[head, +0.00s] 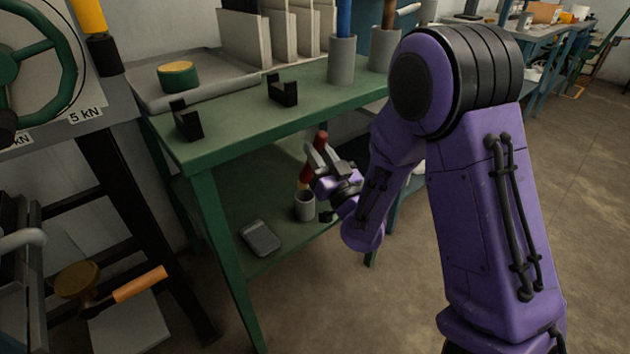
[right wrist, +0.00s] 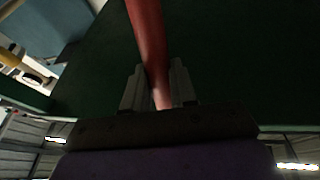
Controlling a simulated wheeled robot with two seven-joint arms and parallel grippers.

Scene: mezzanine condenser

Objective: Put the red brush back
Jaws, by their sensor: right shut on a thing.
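The red brush (head: 306,175) is below the green bench top, upright with a slight tilt. My right gripper (head: 318,158) is shut on it, with red showing above and below the fingers. In the right wrist view the red handle (right wrist: 148,40) runs up from between the two fingers (right wrist: 158,88). A grey cup (head: 304,207) stands on the lower shelf directly under the brush. The brush's lower end meets the cup's mouth in the picture; I cannot tell whether it is inside. My left gripper is not in view.
The green bench top (head: 225,142) is above my right gripper. It carries two black brackets (head: 283,90), a tray (head: 148,92) and two grey holders (head: 341,62). A grey flat box (head: 260,238) lies on the lower shelf left of the cup. Open floor (head: 400,300) is in front.

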